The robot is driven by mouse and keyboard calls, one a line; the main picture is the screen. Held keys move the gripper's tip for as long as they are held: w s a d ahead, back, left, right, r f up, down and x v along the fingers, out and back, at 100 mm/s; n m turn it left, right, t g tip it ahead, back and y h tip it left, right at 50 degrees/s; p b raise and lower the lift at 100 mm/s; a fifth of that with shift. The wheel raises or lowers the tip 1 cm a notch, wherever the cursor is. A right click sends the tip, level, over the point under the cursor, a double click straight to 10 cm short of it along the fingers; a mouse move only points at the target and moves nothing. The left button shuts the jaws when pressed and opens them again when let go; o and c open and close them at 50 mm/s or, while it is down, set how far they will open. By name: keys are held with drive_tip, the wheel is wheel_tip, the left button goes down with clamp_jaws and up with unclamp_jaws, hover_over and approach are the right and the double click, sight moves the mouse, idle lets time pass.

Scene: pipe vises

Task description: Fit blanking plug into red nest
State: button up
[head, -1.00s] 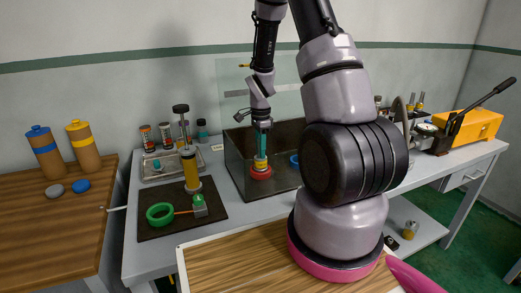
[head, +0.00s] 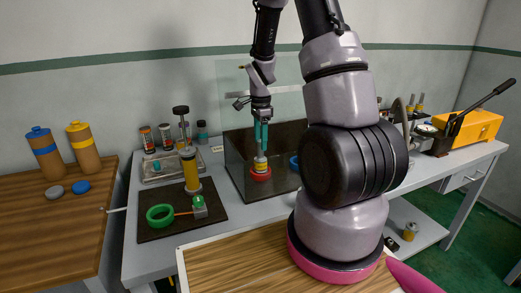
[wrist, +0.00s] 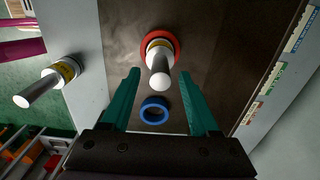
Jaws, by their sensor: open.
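The blanking plug (head: 261,163), pale with a yellow band, stands in the red nest (head: 260,175) inside the dark open bin. In the wrist view the plug (wrist: 159,72) shows a rounded white end toward the camera, with the red nest (wrist: 176,45) as a ring around its far end. It looks roughly upright; how deep it sits is hidden. My gripper (head: 261,146) is above the plug, its teal fingers apart. In the wrist view the plug lies ahead of the open fingertips (wrist: 160,73), with nothing gripped.
A blue ring nest (head: 294,162) sits in the bin near the red one; it also shows in the wrist view (wrist: 154,109). The bin (head: 236,177) has walls around it. A similar banded cylinder (head: 409,231) stands on the lower shelf. A dark mat (head: 150,232) lies left.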

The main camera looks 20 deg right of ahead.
wheel_tip(320, 180, up, 7)
drive_tip(key=shift+r, duration=0.15)
drive_tip(key=s+a+r+n+t+y, duration=0.1)
drive_tip(key=s+a+r+n+t, duration=0.2)
drive_tip(key=s+r+n, duration=0.4)
drive_tip(key=s+a+r+n+t+y, duration=0.1)
drive_tip(key=s+a+r+n+t, duration=0.3)
drive_tip(key=s+r, duration=0.9)
wheel_tip(320, 180, up, 4)
drive_tip(key=a+n, duration=0.1)
drive_tip(key=n, duration=0.1)
drive_tip(key=shift+s+n, duration=0.35)
drive_tip(key=shift+n, duration=0.05)
